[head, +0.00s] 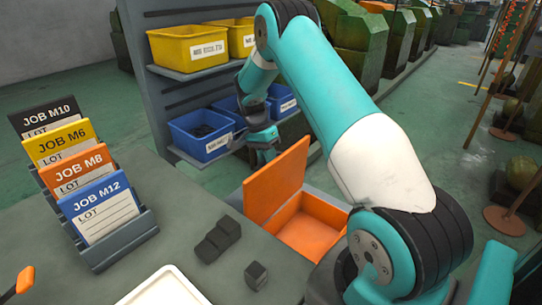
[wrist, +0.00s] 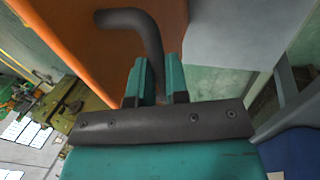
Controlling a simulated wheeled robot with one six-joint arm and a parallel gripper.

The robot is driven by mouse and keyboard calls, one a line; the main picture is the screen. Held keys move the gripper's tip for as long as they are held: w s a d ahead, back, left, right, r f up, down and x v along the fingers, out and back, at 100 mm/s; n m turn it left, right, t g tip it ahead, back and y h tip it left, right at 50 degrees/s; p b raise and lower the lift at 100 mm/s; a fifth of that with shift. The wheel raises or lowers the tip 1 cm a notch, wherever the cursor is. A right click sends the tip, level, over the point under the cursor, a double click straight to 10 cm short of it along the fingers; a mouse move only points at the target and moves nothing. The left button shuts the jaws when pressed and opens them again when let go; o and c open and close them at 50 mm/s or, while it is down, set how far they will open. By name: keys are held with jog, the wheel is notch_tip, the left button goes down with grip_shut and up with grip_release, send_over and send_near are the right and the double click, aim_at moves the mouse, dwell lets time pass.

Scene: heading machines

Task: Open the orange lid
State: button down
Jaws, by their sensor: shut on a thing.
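The orange lid (head: 276,182) stands raised at a steep tilt above the orange box (head: 318,238), whose inside shows. My gripper (head: 266,152) is at the far upper side of the lid, its fingertips partly hidden in the head view. In the wrist view, the lid's orange face (wrist: 75,35) fills the upper left. A dark bent handle (wrist: 150,35) runs down from it between my gripper's teal fingers (wrist: 161,72), which are shut on it.
Blue bins (head: 203,132) and yellow bins (head: 188,47) sit on a rack behind the lid. Dark blocks (head: 220,238), a card holder (head: 120,240) with several job cards and a white tray (head: 165,290) are on the grey table at left.

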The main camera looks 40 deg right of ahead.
jog(key=shift+w+a+f, duration=0.1)
jog(key=shift+a+f, duration=0.2)
jog(key=shift+f, duration=0.1)
jog(key=c, duration=1.3)
grip_release()
jog(key=shift+d, duration=0.1)
jog(key=shift+o, duration=0.9)
jog(key=shift+w+d+r, duration=0.1)
jog(key=shift+r, duration=0.05)
